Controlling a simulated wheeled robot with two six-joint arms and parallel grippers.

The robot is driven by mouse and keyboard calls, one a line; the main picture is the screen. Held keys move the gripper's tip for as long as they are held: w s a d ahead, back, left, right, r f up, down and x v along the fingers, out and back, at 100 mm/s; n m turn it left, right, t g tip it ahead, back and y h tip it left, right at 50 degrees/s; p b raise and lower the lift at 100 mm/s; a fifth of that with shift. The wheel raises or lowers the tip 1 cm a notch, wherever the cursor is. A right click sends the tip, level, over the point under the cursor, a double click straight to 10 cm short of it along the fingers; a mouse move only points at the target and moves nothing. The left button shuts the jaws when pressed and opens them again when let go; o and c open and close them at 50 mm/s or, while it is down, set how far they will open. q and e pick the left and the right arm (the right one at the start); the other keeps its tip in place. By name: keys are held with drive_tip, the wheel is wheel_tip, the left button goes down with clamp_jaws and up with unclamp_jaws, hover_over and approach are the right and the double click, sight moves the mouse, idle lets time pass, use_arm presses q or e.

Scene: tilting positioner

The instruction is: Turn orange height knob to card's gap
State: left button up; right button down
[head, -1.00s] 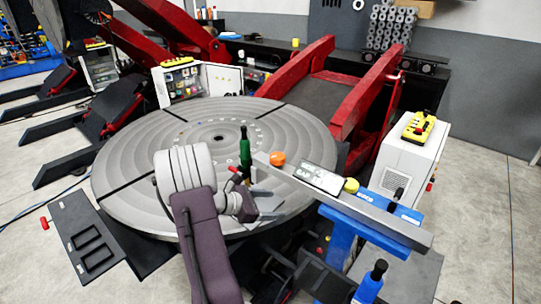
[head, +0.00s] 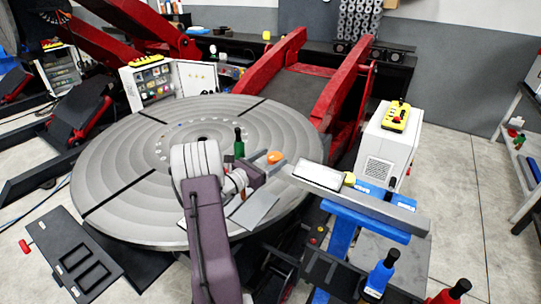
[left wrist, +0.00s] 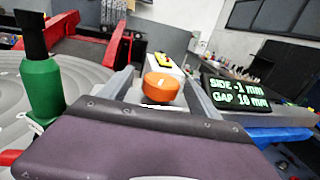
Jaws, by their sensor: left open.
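The orange knob (head: 275,157) sits near the left end of a grey bar (head: 390,208) at the turntable's edge. In the left wrist view the orange knob (left wrist: 160,87) is between my left gripper's fingers, with no clear sign of contact. My left gripper (head: 262,163) is open at the knob; its fingers also show in the left wrist view (left wrist: 157,92). The card is a dark display (left wrist: 240,95) reading "SIDE -1 mm" and "GAP 10 mm". My right gripper is not seen.
A green, black-topped handle (head: 239,147) stands just left of the knob, close to my left gripper. The grey turntable (head: 120,190) lies behind and left. A blue support (head: 340,240) is under the bar.

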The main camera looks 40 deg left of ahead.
use_arm(q)
drive_tip(key=shift+d+r, duration=0.15)
drive_tip(key=shift+d, duration=0.3)
drive_tip(key=shift+w, duration=0.2)
drive_tip(key=shift+c, duration=0.2)
drive_tip(key=shift+w+a+f, duration=0.15)
drive_tip(key=shift+a+f, duration=0.1)
drive_tip(key=shift+f, duration=0.05)
drive_tip(key=c, duration=0.5)
drive_tip(key=shift+a, duration=0.1)
drive_tip(key=c, duration=0.8)
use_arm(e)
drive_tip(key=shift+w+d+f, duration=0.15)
use_arm(q)
drive_tip(key=shift+h, duration=0.3)
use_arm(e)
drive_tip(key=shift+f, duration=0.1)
